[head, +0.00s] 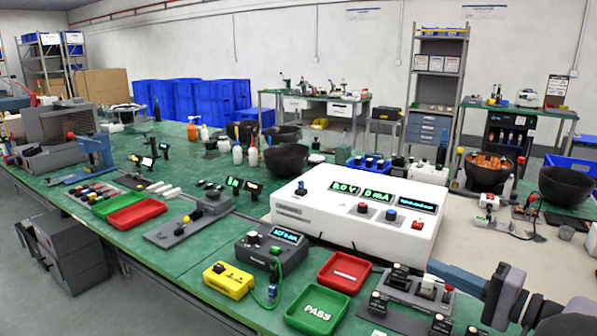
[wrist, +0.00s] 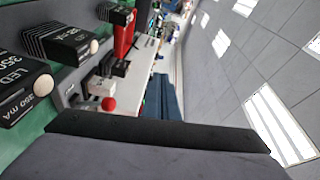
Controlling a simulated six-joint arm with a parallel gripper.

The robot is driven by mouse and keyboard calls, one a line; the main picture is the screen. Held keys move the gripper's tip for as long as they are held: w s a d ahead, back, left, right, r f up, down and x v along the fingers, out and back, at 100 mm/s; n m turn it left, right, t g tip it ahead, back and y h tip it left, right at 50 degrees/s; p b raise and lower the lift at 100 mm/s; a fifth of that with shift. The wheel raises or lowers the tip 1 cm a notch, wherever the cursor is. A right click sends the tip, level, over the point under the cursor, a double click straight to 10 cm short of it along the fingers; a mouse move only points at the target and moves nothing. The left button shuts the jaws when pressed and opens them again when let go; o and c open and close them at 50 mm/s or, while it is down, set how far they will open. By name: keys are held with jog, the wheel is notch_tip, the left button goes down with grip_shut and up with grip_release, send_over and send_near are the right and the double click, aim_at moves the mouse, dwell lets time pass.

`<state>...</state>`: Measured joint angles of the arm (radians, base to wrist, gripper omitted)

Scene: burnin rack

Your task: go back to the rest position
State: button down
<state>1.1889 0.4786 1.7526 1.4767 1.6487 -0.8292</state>
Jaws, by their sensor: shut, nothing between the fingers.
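My gripper (wrist: 158,136) fills the bottom of the wrist view as a grey body with a black front edge. It is shut, with nothing seen held in it. In the head view my arm reaches in at the lower right, over the right end of the green bench (head: 215,262), and its fingertips cannot be made out there. Close ahead in the wrist view are black LED modules with printed labels (wrist: 72,45) and a red knob (wrist: 109,103). My gripper appears apart from them.
A white power supply (head: 355,215) with lit displays stands mid-bench. In front are a green PASS tray (head: 317,308), a red tray (head: 345,271), a yellow meter (head: 228,281) and a module rack (head: 418,291). Black bowls (head: 286,160) stand behind. The air above the bench looks open.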

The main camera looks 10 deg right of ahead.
jog(key=a+n+g, duration=0.1)
jog(key=a+g, duration=0.1)
jog(key=a, duration=0.5)
jog(key=w+a+f+n+g+y+p, duration=0.1)
jog(key=a+n+g, duration=0.1)
jog(key=a, duration=0.6)
jog(key=w+a+f+n+g+y, duration=0.1)
jog(key=a+g, duration=0.3)
jog(key=a, duration=0.4)
jog(key=shift+a+f, duration=0.25)
jog(key=a+f+g, duration=0.1)
jog(key=s+a+f, duration=0.1)
jog(key=s+a+f+n+g, duration=0.1)
jog(key=a, duration=0.1)
jog(key=shift+s+g, duration=0.15)
jog(key=shift+g, duration=0.15)
jog(key=s+f+n+g+h+b, duration=0.25)
jog(key=s+f+h, duration=0.25)
jog(key=s+f, duration=0.4)
jog(key=s+f+n+g+h+b, duration=0.25)
jog(key=s+f+h, duration=0.35)
jog(key=f, duration=0.6)
notch_tip(320, 180, up, 24)
jog(key=p, duration=2.5)
jog(key=shift+s+a, duration=0.15)
jog(key=shift+s, duration=0.2)
